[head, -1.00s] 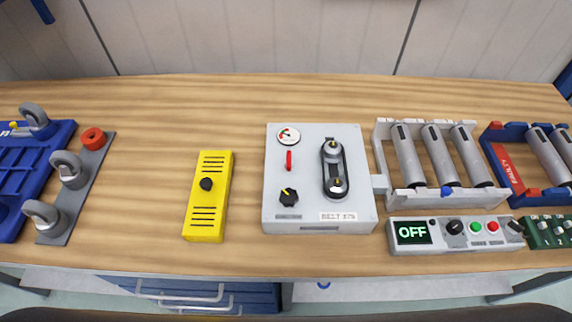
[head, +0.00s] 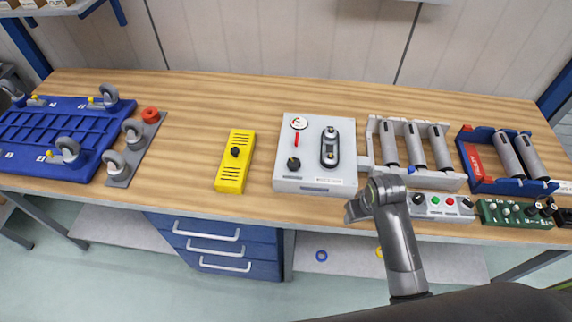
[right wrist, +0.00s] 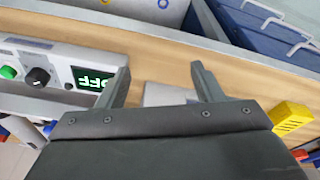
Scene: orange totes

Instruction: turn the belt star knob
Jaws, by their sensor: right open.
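The black star knob (head: 293,164) sits on the lower left of the light grey belt box's top face in the head view. The belt box (head: 315,180) also carries a gauge, a red lever and a belt on two pulleys. My right gripper (head: 354,210) is near the table's front edge, to the right of and in front of the knob, apart from it. In the right wrist view my right gripper (right wrist: 161,84) is open and empty. A grey box corner (right wrist: 170,94) shows beyond its fingers; the knob is not visible there. My left gripper is not in view.
A yellow slotted box (head: 235,177) with a black knob stands left of the belt box. The roller frame (head: 425,179) and control box with an OFF display (right wrist: 93,80) are to the right. The blue caster tray (head: 50,127) is far left.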

